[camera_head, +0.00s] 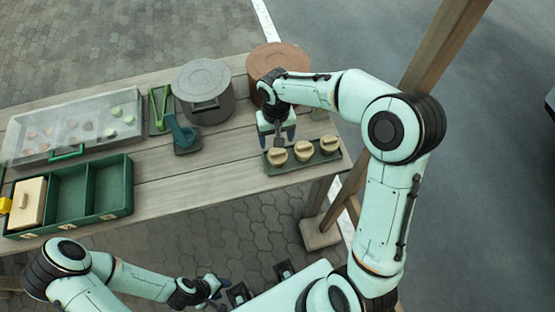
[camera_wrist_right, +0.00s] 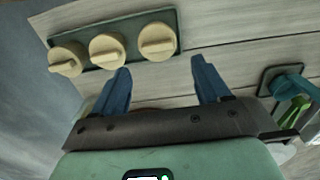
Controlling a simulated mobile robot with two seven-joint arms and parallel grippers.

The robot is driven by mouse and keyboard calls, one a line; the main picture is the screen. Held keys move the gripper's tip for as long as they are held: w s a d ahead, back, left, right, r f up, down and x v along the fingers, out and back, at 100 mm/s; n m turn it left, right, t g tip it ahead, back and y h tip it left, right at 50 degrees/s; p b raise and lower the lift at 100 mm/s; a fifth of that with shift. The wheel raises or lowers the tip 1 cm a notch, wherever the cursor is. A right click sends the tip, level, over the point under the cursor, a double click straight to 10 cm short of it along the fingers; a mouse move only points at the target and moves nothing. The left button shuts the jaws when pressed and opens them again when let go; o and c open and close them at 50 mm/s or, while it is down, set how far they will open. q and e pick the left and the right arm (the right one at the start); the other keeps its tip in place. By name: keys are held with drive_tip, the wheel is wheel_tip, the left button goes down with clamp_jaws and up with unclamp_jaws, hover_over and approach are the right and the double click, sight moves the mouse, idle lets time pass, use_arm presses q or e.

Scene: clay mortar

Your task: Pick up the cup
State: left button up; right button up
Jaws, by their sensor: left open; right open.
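Three round cream cups with ridged tops stand in a row on a dark green tray (camera_head: 318,164) at the table's right end: left (camera_head: 277,156), middle (camera_head: 303,151) and right (camera_head: 329,144). My right gripper (camera_head: 277,138) is open and empty behind the left cup. In the right wrist view, the open blue fingers (camera_wrist_right: 161,68) point toward the tray (camera_wrist_right: 117,22); the nearest-aligned cup (camera_wrist_right: 157,41) lies beyond the fingertips, and nothing is between the fingers. My left gripper (camera_head: 213,288) is open, low in front of the table, far from the cups.
A grey lidded pot (camera_head: 204,88) and a brown round lidded container (camera_head: 277,60) stand behind. A teal tool on a stand (camera_head: 183,135), a green tool (camera_head: 159,108), a clear-lidded case (camera_head: 70,130) and a green compartment box (camera_head: 108,188) lie left. Bare planks lie between box and tray.

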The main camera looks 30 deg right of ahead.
sight(278, 152)
drive_tip(key=f, duration=1)
drive_tip(key=shift+s+d+f, duration=0.1)
drive_tip(key=shift+d+f, duration=0.1)
drive_tip(key=shift+f, duration=0.1)
drive_tip(key=c, duration=0.7)
